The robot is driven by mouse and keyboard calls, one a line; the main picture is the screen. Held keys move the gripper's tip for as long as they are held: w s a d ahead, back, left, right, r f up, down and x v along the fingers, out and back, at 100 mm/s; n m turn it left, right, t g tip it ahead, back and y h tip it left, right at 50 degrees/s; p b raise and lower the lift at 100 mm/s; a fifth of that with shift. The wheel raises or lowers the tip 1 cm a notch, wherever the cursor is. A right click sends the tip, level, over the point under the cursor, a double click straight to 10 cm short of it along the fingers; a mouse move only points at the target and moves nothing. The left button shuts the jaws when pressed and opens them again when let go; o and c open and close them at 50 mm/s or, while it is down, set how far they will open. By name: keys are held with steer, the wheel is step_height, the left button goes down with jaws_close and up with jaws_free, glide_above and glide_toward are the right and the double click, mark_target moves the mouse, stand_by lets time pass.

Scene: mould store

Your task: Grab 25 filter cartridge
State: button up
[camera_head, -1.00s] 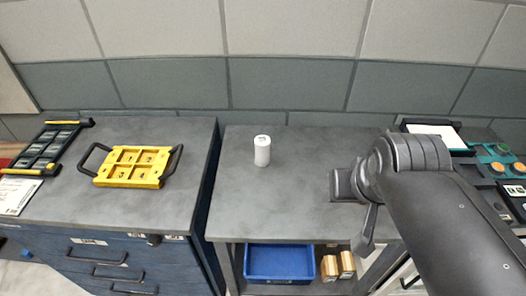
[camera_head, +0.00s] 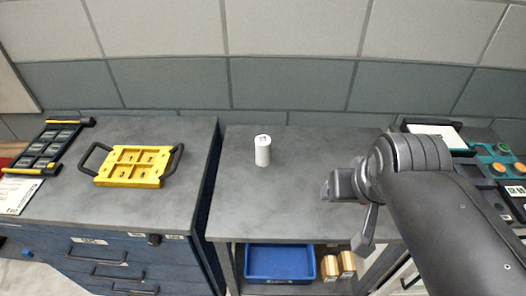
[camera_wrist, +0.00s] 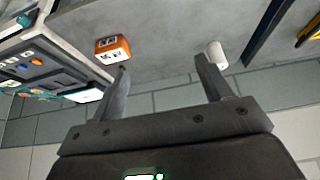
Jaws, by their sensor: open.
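A white cylinder (camera_head: 262,150), which looks like the filter cartridge, stands upright on the grey middle bench (camera_head: 300,210), toward the back. It also shows in the wrist view (camera_wrist: 217,53), just beyond the right-hand finger, which partly overlaps it. My gripper (camera_wrist: 162,62) is open, with nothing between its fingers. In the head view it is to the right of the cylinder and apart from it, with the fingers hard to make out. I cannot read any number on the cylinder.
A yellow tray with black handles (camera_head: 131,167) lies on the left bench. A blue bin (camera_head: 280,262) and tan boxes (camera_head: 338,266) sit on the shelf below. An orange box (camera_wrist: 113,48) shows in the wrist view. The bench around the cylinder is clear.

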steer(key=n+g+y, duration=0.1)
steer(key=n+y, duration=0.1)
steer(key=n, duration=0.2)
glide_above(265, 140)
steer(key=s, duration=0.2)
step_height(265, 140, down, 10)
steer(key=x, duration=0.3)
steer(key=d+x, duration=0.1)
steer(key=x, duration=0.1)
steer(key=shift+s+f, duration=0.2)
steer(key=shift+f, duration=0.15)
steer(key=shift+s+f+x, duration=0.1)
steer(key=shift+s+x, duration=0.05)
steer(key=shift+x, duration=0.75)
steer(key=shift+s+f+x, duration=0.1)
steer(key=shift+s+x, duration=0.1)
steer(key=shift+x, duration=0.7)
steer(key=shift+s+x, duration=0.15)
steer(key=shift+x, duration=0.7)
steer(key=shift+c, duration=0.5)
steer(key=c, duration=1)
